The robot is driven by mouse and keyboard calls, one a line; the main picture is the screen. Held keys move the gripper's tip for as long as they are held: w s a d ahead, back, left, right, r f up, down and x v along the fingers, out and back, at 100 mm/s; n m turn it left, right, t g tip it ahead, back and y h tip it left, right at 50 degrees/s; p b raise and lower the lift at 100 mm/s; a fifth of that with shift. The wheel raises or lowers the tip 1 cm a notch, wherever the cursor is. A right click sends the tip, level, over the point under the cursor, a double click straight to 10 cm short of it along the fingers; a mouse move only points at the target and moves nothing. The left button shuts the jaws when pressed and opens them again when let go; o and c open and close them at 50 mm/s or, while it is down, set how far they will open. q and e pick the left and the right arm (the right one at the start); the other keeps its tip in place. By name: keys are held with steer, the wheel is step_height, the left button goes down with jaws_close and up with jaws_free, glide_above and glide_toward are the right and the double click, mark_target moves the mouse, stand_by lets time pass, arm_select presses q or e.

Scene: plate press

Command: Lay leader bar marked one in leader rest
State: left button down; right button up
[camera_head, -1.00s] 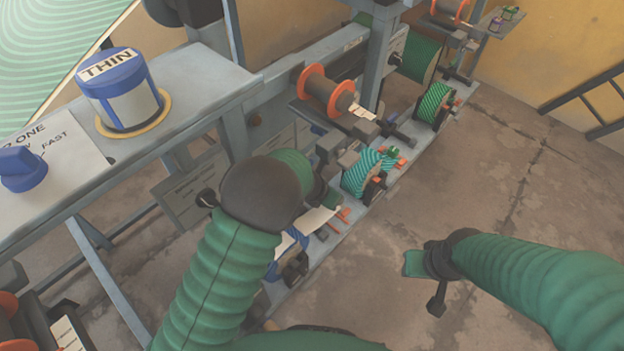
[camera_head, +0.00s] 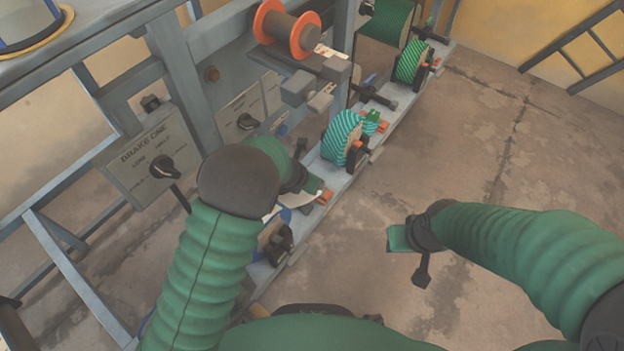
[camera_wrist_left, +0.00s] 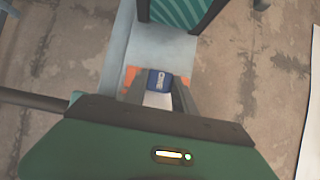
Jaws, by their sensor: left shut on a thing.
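The leader bar (camera_wrist_left: 158,80) is a small blue block with a white mark, too small to read surely, between my left fingers in the left wrist view. A white strip (camera_wrist_left: 157,99) shows just below it. Orange pieces (camera_wrist_left: 184,82) show on both sides, by the grey rail; I cannot tell whether the bar touches them. In the head view my left gripper (camera_head: 314,184) is low over the rail, beside an orange piece (camera_head: 325,196), and its fingers are mostly hidden. My right gripper (camera_head: 398,238) hangs over bare floor, its jaws unclear.
A teal striped roll (camera_head: 343,138) stands on the rail just beyond my left gripper. An orange-flanged spool (camera_head: 287,30) is above it. The brake panel (camera_head: 150,162) with a black knob is at left.

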arm_select(q)
steer(key=shift+a, duration=0.1)
steer(key=c, duration=0.9)
jaws_free()
steer(key=p+v, duration=0.7)
steer(key=v, duration=0.9)
steer(key=shift+s+a+r, duration=0.15)
steer(key=shift+s+r, duration=0.1)
